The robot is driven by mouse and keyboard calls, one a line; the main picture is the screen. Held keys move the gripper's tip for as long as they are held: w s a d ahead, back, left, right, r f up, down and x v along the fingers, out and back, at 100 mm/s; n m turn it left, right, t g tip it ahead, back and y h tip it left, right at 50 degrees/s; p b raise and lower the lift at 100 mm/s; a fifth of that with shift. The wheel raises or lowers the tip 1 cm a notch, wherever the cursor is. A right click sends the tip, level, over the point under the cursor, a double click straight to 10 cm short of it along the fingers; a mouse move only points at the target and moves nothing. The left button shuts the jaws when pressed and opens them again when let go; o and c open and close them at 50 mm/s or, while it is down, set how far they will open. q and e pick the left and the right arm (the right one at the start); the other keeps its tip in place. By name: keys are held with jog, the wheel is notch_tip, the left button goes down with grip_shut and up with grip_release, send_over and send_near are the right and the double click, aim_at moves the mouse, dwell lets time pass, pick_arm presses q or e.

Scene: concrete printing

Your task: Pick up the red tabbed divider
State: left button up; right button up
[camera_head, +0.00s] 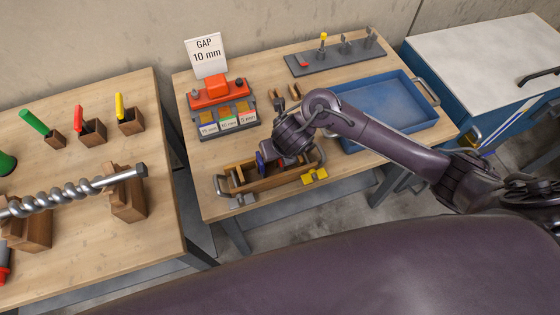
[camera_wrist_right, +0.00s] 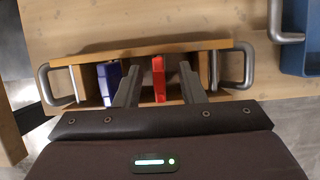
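The red tabbed divider (camera_wrist_right: 158,78) stands upright in a wooden box (camera_wrist_right: 210,45) with metal handles. A blue divider (camera_wrist_right: 108,82) stands in the same box to its left in the right wrist view. My right gripper (camera_wrist_right: 159,68) is open above the box. One finger is on each side of the red divider, with visible gaps, and the left finger is near the blue one. In the head view the wooden box (camera_head: 278,180) is at the table's front edge. My left gripper is not in view.
A blue tray (camera_head: 380,102) lies right of the box. Behind the box are an orange-topped device (camera_head: 217,92) and a "GAP 10 mm" sign (camera_head: 206,55). Yellow blocks (camera_head: 315,175) sit by the box's front right. A second table (camera_head: 85,190) with an auger is at left.

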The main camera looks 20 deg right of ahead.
jog(key=shift+w+f, duration=0.1)
jog(key=shift+f, duration=0.1)
grip_shut()
dwell(0.4)
